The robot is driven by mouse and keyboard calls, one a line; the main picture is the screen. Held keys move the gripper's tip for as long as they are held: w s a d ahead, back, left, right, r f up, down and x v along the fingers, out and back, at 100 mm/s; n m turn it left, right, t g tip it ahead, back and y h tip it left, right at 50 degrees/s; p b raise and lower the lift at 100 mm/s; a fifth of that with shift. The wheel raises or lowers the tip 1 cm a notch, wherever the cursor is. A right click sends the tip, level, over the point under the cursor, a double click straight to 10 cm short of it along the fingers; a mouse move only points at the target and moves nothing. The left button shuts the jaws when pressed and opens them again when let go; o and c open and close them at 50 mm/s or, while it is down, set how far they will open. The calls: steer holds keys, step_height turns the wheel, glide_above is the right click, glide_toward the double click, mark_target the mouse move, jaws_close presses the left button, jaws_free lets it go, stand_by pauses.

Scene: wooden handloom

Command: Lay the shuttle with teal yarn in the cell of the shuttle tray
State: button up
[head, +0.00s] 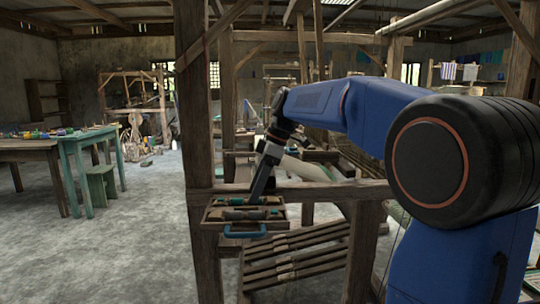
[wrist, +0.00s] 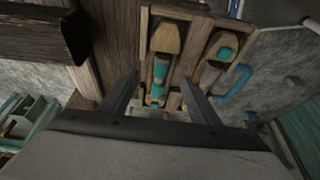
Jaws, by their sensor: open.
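The shuttle tray (head: 272,225) is a wooden tray at the loom post in the head view; its rim shows in the wrist view (wrist: 190,11). In the wrist view, a wooden shuttle with teal yarn (wrist: 160,70) lies lengthwise in the left cell, between my fingers. A second shuttle with teal yarn (wrist: 213,68) lies in the right cell, at a slant in the picture. My gripper (wrist: 160,82) is open, one finger on each side of the left shuttle; I cannot tell whether they touch it. In the head view my gripper (head: 257,197) points down at the tray.
A blue handle (wrist: 236,82) sticks out from the tray's side. A thick wooden post (head: 196,120) stands close left of the tray, and slanted wooden bars (head: 295,258) lie below it.

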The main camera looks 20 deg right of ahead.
steer(key=v, duration=1.4)
